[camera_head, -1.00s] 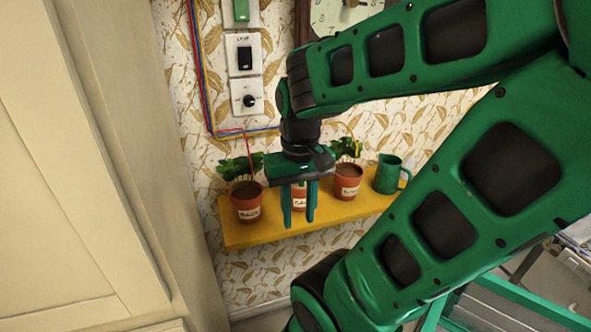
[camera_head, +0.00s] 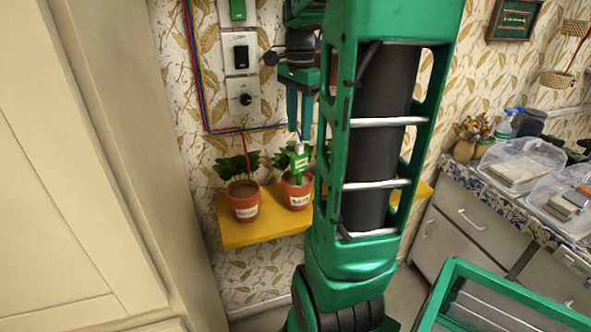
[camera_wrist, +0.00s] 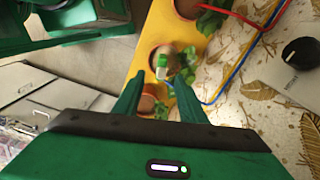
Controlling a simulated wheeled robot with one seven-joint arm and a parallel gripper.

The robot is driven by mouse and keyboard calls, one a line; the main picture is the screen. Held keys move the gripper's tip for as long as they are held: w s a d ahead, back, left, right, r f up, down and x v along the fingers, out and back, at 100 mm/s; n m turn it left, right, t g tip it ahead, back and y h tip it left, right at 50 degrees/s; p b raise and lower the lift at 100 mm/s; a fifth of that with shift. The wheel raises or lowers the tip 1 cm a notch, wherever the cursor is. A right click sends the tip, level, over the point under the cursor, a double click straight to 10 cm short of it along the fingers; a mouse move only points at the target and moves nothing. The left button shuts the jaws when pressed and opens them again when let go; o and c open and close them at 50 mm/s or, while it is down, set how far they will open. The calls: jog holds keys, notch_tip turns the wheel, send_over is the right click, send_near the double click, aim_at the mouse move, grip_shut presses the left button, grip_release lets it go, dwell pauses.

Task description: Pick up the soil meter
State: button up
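The soil meter (camera_head: 299,162) is a small green device with a white label, standing in the middle plant pot (camera_head: 297,196) on the yellow shelf. In the wrist view the meter (camera_wrist: 162,66) shows its green and white top just beyond my fingertips, roughly between them. My gripper (camera_head: 299,132) points down right above the meter. Its two green fingers are apart with nothing between them, as the wrist view also shows (camera_wrist: 157,84). The fingertips look slightly above the meter's top. The meter's lower end is hidden in the pot.
Another potted plant (camera_head: 243,201) stands left on the yellow shelf (camera_head: 262,230). My arm hides much of the shelf's right part. Red and blue wires (camera_head: 205,100) run down the wall beside the switches (camera_head: 240,54). A tall cream cabinet (camera_head: 70,190) is at left.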

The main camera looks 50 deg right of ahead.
aim_at(298, 154)
jog(key=f, duration=1)
jog(key=shift+w+d, duration=0.1)
jog(key=shift+w, duration=0.1)
jog(key=shift+c, duration=0.7)
grip_shut()
